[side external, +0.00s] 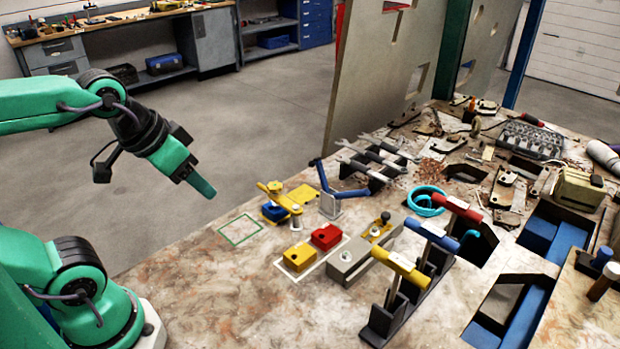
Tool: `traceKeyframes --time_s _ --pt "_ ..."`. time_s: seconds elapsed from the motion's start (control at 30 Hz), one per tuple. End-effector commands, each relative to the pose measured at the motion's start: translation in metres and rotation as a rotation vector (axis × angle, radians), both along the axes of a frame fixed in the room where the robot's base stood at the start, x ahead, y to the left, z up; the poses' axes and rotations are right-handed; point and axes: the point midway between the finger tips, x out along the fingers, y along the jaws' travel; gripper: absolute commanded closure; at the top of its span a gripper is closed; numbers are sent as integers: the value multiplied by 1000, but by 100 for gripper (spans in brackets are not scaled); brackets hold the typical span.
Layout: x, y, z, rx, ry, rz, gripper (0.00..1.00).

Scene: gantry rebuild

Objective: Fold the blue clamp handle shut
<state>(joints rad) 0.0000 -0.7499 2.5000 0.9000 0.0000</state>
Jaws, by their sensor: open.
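The blue clamp (325,180) stands on a small pale bracket near the middle of the table. One blue bar rises from it, leaning up and left. Another blue bar runs to the right toward the wrench rack. My gripper (203,187) is at the left, above the floor beyond the table's edge and well apart from the clamp. It points down and right, is open and holds nothing visible. One green finger shows clearly; the other is mostly hidden.
A yellow clamp (283,200) with a blue block stands left of the blue clamp. Yellow (299,257) and red (326,236) blocks lie in front. A rack with yellow, blue and red handles (402,268) stands at right. A wrench rack (375,160) is behind. The left table area is clear.

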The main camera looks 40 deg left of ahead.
Motion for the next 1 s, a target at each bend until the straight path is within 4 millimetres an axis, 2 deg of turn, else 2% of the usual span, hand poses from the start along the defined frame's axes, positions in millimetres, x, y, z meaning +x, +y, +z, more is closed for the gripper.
traceKeyframes --time_s 0.07,0.13,0.33,0.47,0.67,1.0 --pt "0 0 0 0 0 0 49" --pt "0 0 0 0 0 0 60" --pt "6 -1 4 11 7 -26 60" --pt "18 -3 9 34 22 -77 60" --pt "50 -9 22 89 56 -209 60" --pt "119 -24 31 192 115 -479 60"
